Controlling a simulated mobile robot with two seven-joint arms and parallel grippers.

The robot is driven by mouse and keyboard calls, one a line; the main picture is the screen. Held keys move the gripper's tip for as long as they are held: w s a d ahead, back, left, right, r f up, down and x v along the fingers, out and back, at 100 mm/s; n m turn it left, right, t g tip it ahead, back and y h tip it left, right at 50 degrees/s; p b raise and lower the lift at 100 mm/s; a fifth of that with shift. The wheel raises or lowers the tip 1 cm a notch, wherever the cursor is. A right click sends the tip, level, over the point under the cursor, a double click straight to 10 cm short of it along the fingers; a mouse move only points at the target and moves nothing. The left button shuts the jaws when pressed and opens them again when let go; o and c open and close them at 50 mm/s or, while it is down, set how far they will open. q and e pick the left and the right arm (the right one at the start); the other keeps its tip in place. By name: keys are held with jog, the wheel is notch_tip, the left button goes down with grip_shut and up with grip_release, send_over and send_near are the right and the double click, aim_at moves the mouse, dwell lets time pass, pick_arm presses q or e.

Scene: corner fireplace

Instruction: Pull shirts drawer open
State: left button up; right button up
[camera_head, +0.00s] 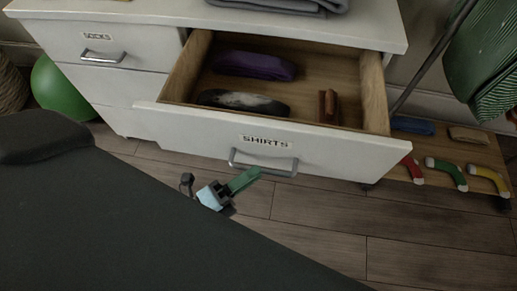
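The white shirts drawer (200,126), labelled SHIRTS, stands pulled out from the white dresser (120,85). Its wooden inside shows a folded purple cloth (254,65), a dark cloth with a pale patch (243,102) and a small brown item (328,106). Its grey bar handle (263,165) is on the front below the label. My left gripper (219,180) is just below and left of the handle, its fingers apart. The green finger's tip is close to the handle's left end; I cannot tell whether they touch. I see nothing held. My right gripper is not in view.
The socks drawer (95,50) is shut at upper left. A green ball (60,92) and woven basket (10,88) are left of the dresser. A low wooden tray (440,150) with several coloured items is at right, below a green ribbed object (485,60). Floor ahead is clear.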

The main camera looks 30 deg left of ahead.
pick_arm(q)
jog(key=v, duration=0.5)
dwell(0.5)
